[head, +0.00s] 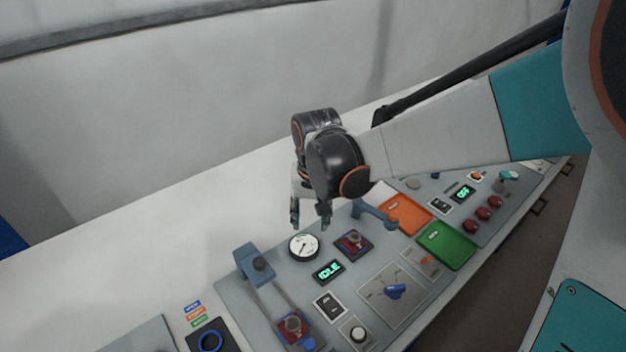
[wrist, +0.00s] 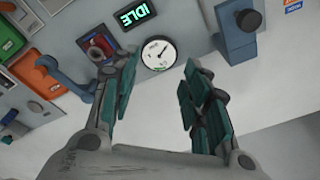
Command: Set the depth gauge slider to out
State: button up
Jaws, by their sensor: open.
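A round white dial gauge (head: 304,247) is on the grey control panel (head: 238,305); it also shows in the wrist view (wrist: 157,53). My gripper (head: 310,222) points down above the panel's far edge, close to the dial. In the wrist view my gripper (wrist: 160,72) is open and empty, with the dial showing between and beyond its fingertips. A blue-grey block with a dark knob (head: 258,266) is left of the dial; it also shows in the wrist view (wrist: 238,25). I cannot tell which part is the depth gauge slider or read its setting.
A red switch (head: 353,243), a lit IDLE display (head: 328,271) and a blue-grey lever (head: 375,213) are near the dial. Orange (head: 405,214) and green (head: 446,246) pads lie to the right. A blue rotary knob (head: 395,291) is nearer. The white surface behind is clear.

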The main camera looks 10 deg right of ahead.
jog(key=shift+w+d+r+m, duration=0.3)
jog(key=shift+w+d+r, duration=0.1)
jog(key=shift+d, duration=0.3)
jog(key=shift+w+d+r+m, duration=0.3)
jog(key=shift+w+d, duration=0.1)
jog(key=shift+d, duration=0.25)
jog(key=s+d+r+n+t+b, duration=0.1)
jog(key=s+d+r+t+b, duration=0.1)
jog(key=s+d, duration=0.4)
jog(key=s+d+r+n+t+b, duration=0.1)
jog(key=s+d+r+t+b, duration=0.1)
jog(key=s+d, duration=0.4)
jog(key=s+r+t, duration=0.1)
jog(key=s, duration=0.4)
jog(key=shift+s+n+t, duration=0.25)
jog(key=shift+n+t, duration=0.05)
jog(key=shift+t, duration=0.1)
